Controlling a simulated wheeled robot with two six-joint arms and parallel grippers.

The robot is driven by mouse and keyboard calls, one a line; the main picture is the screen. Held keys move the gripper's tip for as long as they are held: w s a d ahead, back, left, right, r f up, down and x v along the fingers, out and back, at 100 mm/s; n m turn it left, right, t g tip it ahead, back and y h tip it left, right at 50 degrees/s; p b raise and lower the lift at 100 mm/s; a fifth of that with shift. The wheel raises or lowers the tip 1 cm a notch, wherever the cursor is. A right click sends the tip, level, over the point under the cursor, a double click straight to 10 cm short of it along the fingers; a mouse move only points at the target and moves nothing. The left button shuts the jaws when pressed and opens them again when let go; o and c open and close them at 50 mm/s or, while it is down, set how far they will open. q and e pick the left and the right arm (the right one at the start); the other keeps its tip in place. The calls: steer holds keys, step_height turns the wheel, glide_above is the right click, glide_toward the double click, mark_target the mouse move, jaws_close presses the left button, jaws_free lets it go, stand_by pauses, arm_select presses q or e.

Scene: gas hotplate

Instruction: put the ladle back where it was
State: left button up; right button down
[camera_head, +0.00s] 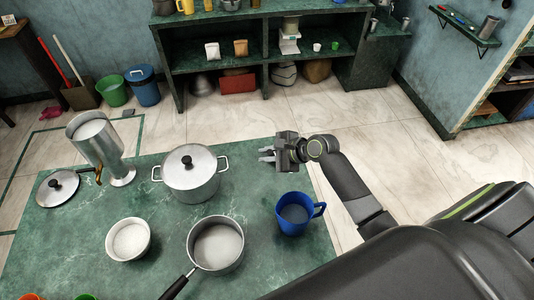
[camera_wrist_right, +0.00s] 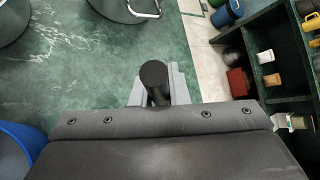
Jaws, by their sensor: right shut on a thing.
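My right gripper (camera_head: 267,155) is near the right edge of the green marble table, to the right of the lidded steel pot (camera_head: 190,184) and beyond the blue mug (camera_head: 295,216). In the right wrist view its fingers are shut on a black round-ended handle (camera_wrist_right: 154,74). The rest of that handle is hidden, and no ladle bowl shows, so I cannot confirm by sight that it is the ladle. My left gripper is not in view.
A saucepan (camera_head: 218,246), a white bowl (camera_head: 129,241), a tall steel vessel (camera_head: 98,146) and a loose lid (camera_head: 58,189) stand on the green marble table (camera_head: 165,222). A shelf unit (camera_head: 178,75) stands against the back wall. The floor between is clear.

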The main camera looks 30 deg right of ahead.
steer(key=c, duration=1.4)
jaws_free()
steer(key=shift+f, duration=0.1)
steer(key=v, duration=1.2)
steer(key=shift+b, duration=0.4)
